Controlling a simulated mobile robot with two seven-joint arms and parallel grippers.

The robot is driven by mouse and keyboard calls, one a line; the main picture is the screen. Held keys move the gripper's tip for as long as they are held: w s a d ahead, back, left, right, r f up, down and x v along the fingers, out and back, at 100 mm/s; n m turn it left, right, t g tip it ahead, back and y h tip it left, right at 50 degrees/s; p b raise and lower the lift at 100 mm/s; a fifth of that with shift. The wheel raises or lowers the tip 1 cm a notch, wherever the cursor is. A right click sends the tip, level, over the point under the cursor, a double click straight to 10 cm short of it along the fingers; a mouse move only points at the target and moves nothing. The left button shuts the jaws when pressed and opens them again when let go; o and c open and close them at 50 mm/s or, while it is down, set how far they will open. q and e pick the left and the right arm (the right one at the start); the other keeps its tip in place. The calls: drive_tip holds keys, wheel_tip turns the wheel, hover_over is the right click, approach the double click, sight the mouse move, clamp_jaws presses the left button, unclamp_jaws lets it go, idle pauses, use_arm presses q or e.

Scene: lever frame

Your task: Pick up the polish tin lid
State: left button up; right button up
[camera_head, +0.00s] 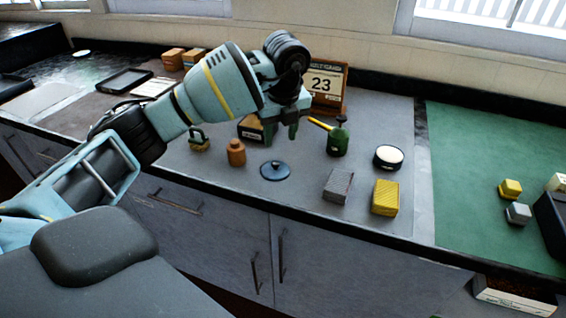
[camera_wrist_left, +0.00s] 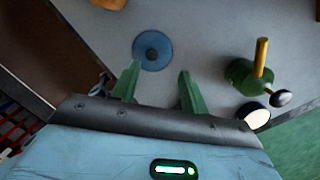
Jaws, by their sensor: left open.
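The polish tin lid appears to be the dark blue disc with a small central knob (camera_head: 275,171). It lies flat on the grey worktop near the front edge, and also shows in the left wrist view (camera_wrist_left: 152,49). A round black tin with a pale top (camera_head: 388,158) stands to its right; part of it shows in the left wrist view (camera_wrist_left: 256,116). My left gripper (camera_head: 281,134) is open and empty above the worktop, higher than the lid and apart from it. Its two green fingers (camera_wrist_left: 158,73) point toward the lid in the wrist view. My right gripper is not in view.
An orange-brown bottle (camera_head: 236,152) stands left of the lid. A grey block (camera_head: 338,186) and yellow block (camera_head: 385,198) sit to the right. A calendar (camera_head: 327,84) stands behind. The worktop immediately around the lid is clear.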

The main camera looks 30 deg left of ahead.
sight(275, 163)
use_arm(q)
drive_tip(key=shift+s+f, duration=0.25)
drive_tip(key=shift+s, duration=0.15)
drive_tip(key=shift+w+a+f, duration=0.15)
drive_tip(key=shift+f, duration=0.95)
drive_tip(key=f, duration=0.4)
drive_tip(key=shift+s+a, duration=0.25)
drive_tip(key=shift+s, duration=0.05)
drive_tip(key=shift+f, duration=0.5)
clamp_jaws()
